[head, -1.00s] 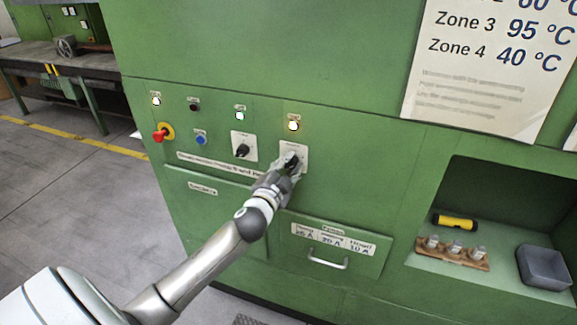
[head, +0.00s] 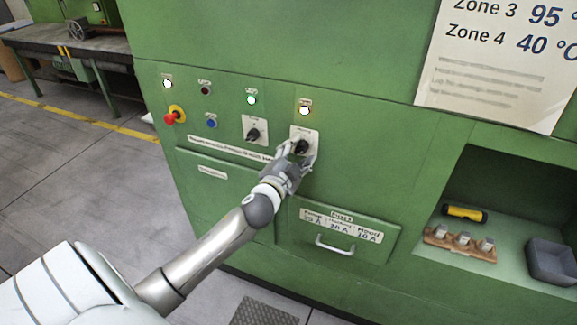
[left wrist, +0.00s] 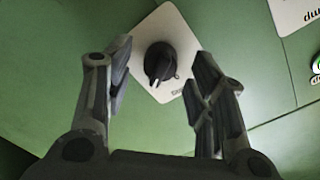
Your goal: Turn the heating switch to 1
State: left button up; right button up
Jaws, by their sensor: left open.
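A black rotary switch (head: 301,146) on a white square plate is on the green panel, below a lit amber-white lamp (head: 305,110). Its label is too small to read, so I cannot confirm it is the heating switch. My left gripper (head: 298,157) is open in front of it, with a finger on either side. In the left wrist view the switch knob (left wrist: 161,63) shows between and beyond the spread fingers (left wrist: 163,72), apparently untouched. Its pointer mark is toward the lower left in that view. My right gripper is not in view.
A second black rotary switch (head: 253,134) is left of it. A red emergency button (head: 171,117), a blue button (head: 211,121) and a green lamp (head: 251,99) are farther left. A drawer handle (head: 334,244) is below. A niche at right holds a yellow flashlight (head: 465,213).

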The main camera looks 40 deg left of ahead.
pick_arm(q)
jog(key=v, duration=1.1)
